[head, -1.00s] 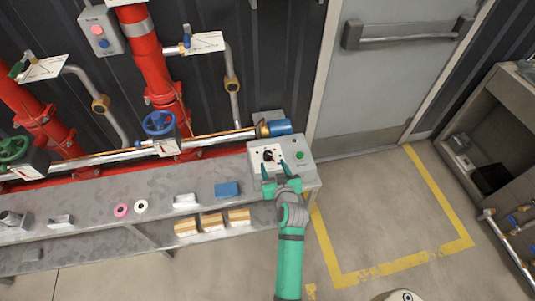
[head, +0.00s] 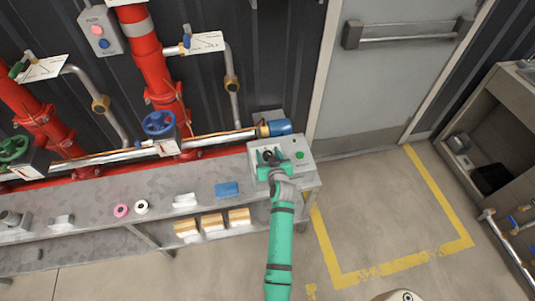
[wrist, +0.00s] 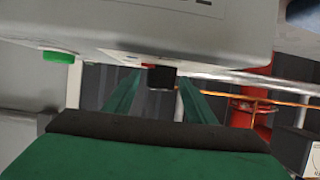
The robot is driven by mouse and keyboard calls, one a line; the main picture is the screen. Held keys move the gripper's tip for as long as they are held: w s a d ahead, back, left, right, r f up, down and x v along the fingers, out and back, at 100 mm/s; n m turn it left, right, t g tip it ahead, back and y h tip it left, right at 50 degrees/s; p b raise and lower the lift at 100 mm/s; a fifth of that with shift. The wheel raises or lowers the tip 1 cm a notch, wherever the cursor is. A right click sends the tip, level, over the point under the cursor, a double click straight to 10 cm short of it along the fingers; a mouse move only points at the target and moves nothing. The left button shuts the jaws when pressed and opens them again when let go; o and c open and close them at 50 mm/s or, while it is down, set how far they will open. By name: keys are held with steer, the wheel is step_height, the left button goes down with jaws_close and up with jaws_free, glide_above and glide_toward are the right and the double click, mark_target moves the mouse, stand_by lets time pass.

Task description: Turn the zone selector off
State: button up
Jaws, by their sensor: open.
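The zone selector is a black knob (head: 268,154) on the light grey control box (head: 307,170) at the right end of the bench. My gripper (head: 268,158) is at the box face with its green fingers apart. In the wrist view the dark knob (wrist: 162,77) sticks out from the box (wrist: 200,38) and appears between my two open fingers (wrist: 152,98), with a gap on each side. I cannot tell whether a finger touches it. The knob's pointer and markings are too small or hidden to read.
A green button (head: 300,155) sits right of the knob and also shows in the wrist view (wrist: 60,57). A blue-ended pipe (head: 280,127) runs behind the box. A blue block (head: 227,189) lies left on the bench (head: 100,189). The floor inside the yellow lines (head: 440,207) is clear.

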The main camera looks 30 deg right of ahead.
steer(key=c, duration=1)
steer(key=shift+c, duration=0.2)
steer(key=shift+a+m+g+h, duration=0.1)
steer(key=shift+m+g+h, duration=0.2)
steer(key=shift+m+h, duration=0.15)
steer(key=shift+w+m+g+h, duration=0.1)
steer(key=shift+m+g+h, duration=0.9)
steer(key=shift+m+h, duration=0.8)
steer(key=shift+m+g+h, duration=1.65)
steer(key=shift+m+g, duration=0.55)
steer(key=shift+m, duration=0.05)
steer(key=o, duration=1)
steer(key=shift+o, duration=0.2)
